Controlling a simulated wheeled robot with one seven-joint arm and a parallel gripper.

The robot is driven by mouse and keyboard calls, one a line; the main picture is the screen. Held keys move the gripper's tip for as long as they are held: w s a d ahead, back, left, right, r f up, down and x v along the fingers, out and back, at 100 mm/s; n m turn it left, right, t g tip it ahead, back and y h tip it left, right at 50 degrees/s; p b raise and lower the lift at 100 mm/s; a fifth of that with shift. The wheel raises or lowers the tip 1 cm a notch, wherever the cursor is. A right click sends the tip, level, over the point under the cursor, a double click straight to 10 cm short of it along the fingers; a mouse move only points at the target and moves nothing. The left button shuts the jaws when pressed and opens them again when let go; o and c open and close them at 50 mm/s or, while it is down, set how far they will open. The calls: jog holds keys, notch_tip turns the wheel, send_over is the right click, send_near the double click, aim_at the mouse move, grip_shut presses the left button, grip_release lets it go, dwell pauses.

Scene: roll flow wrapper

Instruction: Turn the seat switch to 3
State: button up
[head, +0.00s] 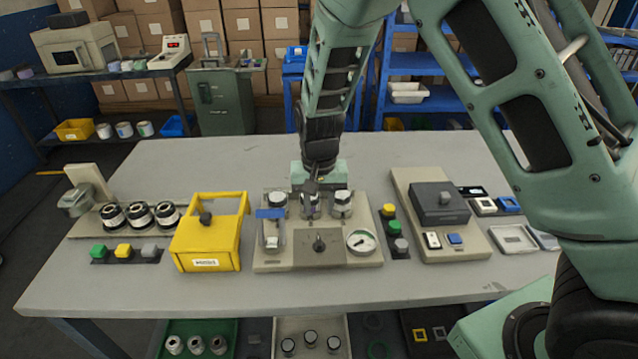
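A beige fixture (268,262) stands in the middle of the table. A dark rotary knob (319,245) sits on a grey-brown plate on its front and may be the seat switch; its label and setting are too small to read. A round dial gauge (361,241) is right of the knob, and a blue-topped clear piece (270,230) is left of it. My gripper (311,192) points down over the back of the fixture, among several silver-topped round parts, behind and above the knob and apart from it. Its fingertips are small and partly hidden, so their opening is unclear.
A yellow box (207,247) with a dark knob stands close left of the fixture. Buttons (395,228) and a beige unit with a dark box (439,203) stand to the right. Black-and-silver cylinders (140,214) are farther left. The table's front strip (190,292) is clear.

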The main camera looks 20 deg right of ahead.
notch_tip(320, 180, up, 7)
dwell(0.3)
jog(key=shift+f, duration=0.1)
jog(key=s+a+r+n, duration=0.2)
jog(key=s+n, duration=0.1)
jog(key=s, duration=0.6)
jog(key=s+a+r+n, duration=0.2)
jog(key=s+n, duration=0.2)
jog(key=s, duration=0.5)
jog(key=s+a+r+n, duration=0.1)
jog(key=s+r+n, duration=0.2)
jog(key=s, duration=0.6)
jog(key=shift+a+n+y, duration=0.3)
jog(key=shift+a+n, duration=0.1)
jog(key=shift+n, duration=0.3)
